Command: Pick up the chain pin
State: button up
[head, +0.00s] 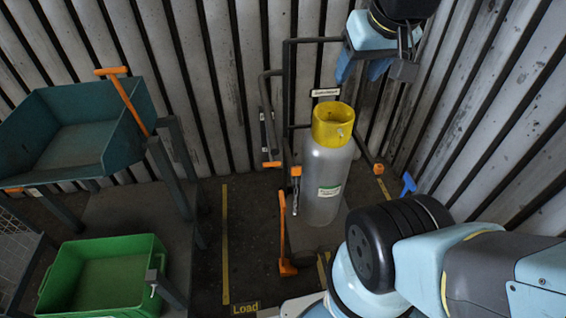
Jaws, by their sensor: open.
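A small orange piece (296,171) with short silvery links hanging below it shows at the left side of the grey gas cylinder (322,185). It may be the chain pin, but it is too small to tell for sure. The cylinder stands upright on a dark-framed trolley (290,75) and has a yellow collar (333,125). My gripper (361,68) is at the upper right, with its blue fingers pointing down. It is open and empty, above the cylinder in the picture and apart from it.
An orange long-handled tool (284,240) stands left of the cylinder. A blue handle (408,184) is to the right. A teal hopper (75,130) and a green bin (105,252) are on the left. Corrugated walls (205,90) close the back and right.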

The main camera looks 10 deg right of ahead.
aim_at(295, 171)
jog(key=u, duration=1.15)
jog(key=k, duration=1.2)
jog(key=z, duration=0.75)
jog(key=i, duration=1)
jog(key=u, duration=0.05)
